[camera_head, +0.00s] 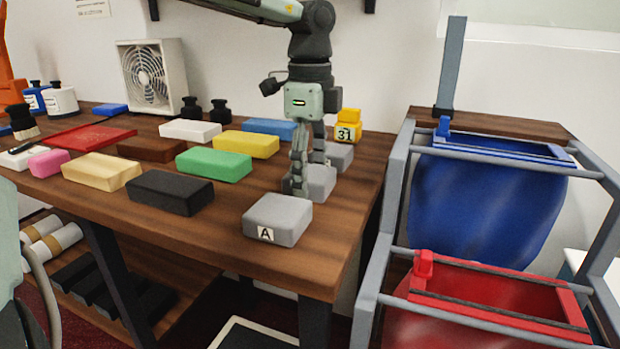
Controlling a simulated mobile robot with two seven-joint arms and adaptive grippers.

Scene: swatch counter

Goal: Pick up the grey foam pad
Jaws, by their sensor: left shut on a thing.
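Three grey pads stand in a row near the right end of the wooden table (230,250). The front grey pad (275,220) has a label "A" on its front side. The middle grey pad (321,181) is between the fingers of my left gripper (309,172), which points down and is shut on it. This pad looks to be at about table height; I cannot tell if it touches the table. The back grey pad (341,157) is partly hidden behind the gripper. My right gripper is not in view.
A black block (170,193), a green block (213,164), a yellow block (246,144) and several others lie left of the grey pads. Yellow cubes (347,131) marked "31" stand behind. A blue bag (487,205) and a red bag (470,325) hang in a frame right of the table.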

